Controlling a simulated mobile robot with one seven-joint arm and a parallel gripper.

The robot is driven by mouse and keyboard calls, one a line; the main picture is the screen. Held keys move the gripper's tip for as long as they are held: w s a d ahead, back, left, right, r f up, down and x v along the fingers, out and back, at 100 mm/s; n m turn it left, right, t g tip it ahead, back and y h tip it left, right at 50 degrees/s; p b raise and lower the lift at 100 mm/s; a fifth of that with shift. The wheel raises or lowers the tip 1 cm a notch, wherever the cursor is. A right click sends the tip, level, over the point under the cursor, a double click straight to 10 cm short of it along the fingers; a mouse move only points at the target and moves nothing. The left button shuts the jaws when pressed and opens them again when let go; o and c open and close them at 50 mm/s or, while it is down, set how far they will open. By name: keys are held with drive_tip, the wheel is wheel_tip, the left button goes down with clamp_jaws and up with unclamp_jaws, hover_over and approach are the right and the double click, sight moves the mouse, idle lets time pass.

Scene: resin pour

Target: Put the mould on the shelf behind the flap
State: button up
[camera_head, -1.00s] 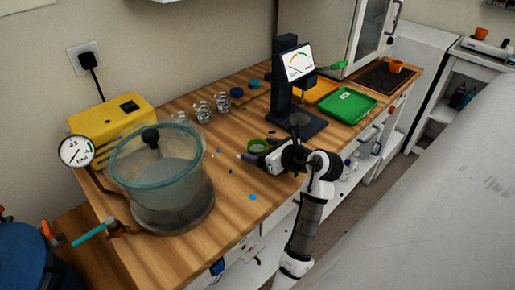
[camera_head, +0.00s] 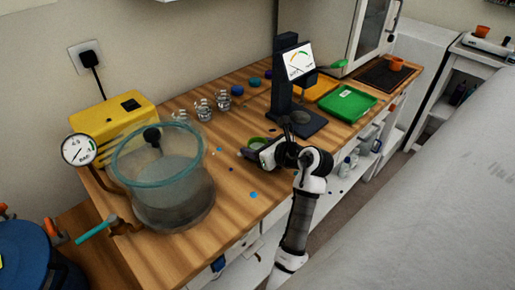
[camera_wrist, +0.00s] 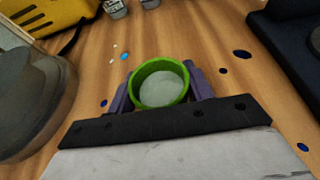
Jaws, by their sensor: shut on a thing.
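The mould is a small green round cup with pale, milky contents, seen in the wrist view (camera_wrist: 161,84). My gripper (camera_wrist: 160,88) is shut on it, with one purple finger on each side. In the head view my gripper (camera_head: 256,150) is low over the front half of the wooden bench, and the green rim of the mould (camera_head: 257,141) shows just behind it. I cannot tell whether the mould touches the bench. A pale cabinet with a glass-fronted door (camera_head: 376,22) stands at the back right; whether that door is the flap is unclear, and no shelf inside shows.
A glass vacuum chamber (camera_head: 165,180) stands left of my gripper, with a gauge (camera_head: 78,149) and yellow pump (camera_head: 115,118) behind. A black stand with a dial display (camera_head: 284,75) and a green tray (camera_head: 347,103) are to the right. Small glass cups (camera_head: 204,110) stand behind.

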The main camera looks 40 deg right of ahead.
drive_tip(key=shift+r, duration=0.1)
wheel_tip(320, 180, up, 20)
drive_tip(key=b, duration=0.3)
